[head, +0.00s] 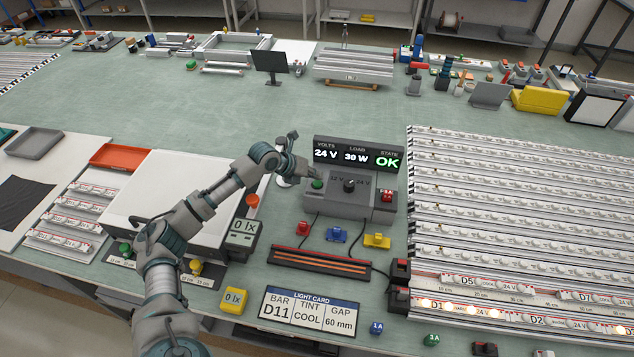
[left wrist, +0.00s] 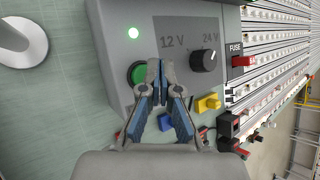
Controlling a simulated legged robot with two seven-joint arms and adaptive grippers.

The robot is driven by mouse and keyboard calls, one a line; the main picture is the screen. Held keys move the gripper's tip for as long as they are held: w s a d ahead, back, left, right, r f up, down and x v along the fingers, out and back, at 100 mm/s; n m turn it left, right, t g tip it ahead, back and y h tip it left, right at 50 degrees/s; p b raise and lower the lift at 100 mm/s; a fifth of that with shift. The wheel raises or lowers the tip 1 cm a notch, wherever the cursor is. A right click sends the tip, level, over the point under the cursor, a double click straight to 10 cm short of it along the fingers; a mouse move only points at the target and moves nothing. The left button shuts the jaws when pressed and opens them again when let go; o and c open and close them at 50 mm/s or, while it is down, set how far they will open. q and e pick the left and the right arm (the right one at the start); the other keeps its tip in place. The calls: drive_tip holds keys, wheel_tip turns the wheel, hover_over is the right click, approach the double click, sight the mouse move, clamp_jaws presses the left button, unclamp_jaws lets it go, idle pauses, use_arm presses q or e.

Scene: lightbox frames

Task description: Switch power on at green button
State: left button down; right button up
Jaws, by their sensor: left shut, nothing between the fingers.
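The grey power supply box (head: 335,206) stands mid-table; its display (head: 357,156) reads 24 V, 30 W and a green OK. The green button (head: 317,184) is on its left side, left of the black knob (head: 349,186). My left gripper (head: 303,172) is over the box's left side, beside the button. In the left wrist view the shut, empty fingers (left wrist: 154,72) partly overlap the right edge of the green button (left wrist: 137,74); I cannot tell whether they touch it. My right gripper is not in view.
A red fuse (head: 387,195) sits right of the knob. Red, blue (head: 337,235) and yellow (head: 377,240) pieces lie in front of the box. Rows of light bars (head: 520,200) fill the right side; some lamps glow. The table behind the box is largely clear.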

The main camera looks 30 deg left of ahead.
sight(315, 183)
use_arm(q)
drive_tip(key=shift+r+p, duration=1.95)
drive_tip(key=shift+r, duration=0.6)
